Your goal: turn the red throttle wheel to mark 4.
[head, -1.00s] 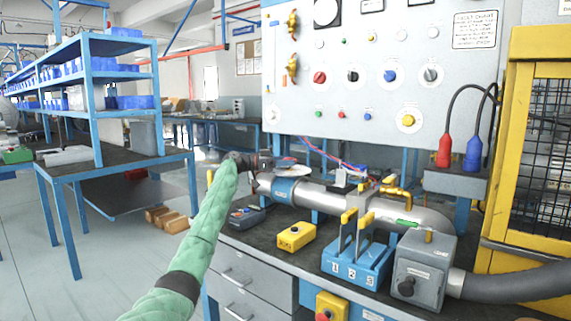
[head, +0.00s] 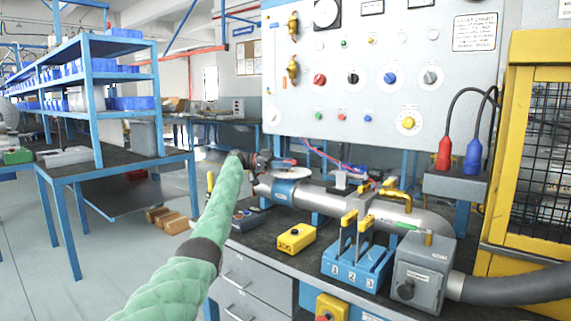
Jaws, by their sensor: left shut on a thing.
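My left arm, in a green sleeve, reaches up from the bottom of the head view to the pipe at the back of the bench. My left gripper (head: 268,160) is dark and small at the pipe's left end. It is shut on the red throttle wheel (head: 287,161), of which only a small red part shows beside the jaws. The rest of the wheel is hidden by the gripper. A pale disc (head: 292,174) lies just below it, above the grey pipe (head: 318,197). The mark numbers are too small to read. My right gripper is not in view.
A yellow button box (head: 296,238), a blue lever block (head: 354,269) with yellow handles and a grey box (head: 424,272) stand on the bench. A white control panel (head: 390,70) rises behind. A yellow cage (head: 507,150) is at right.

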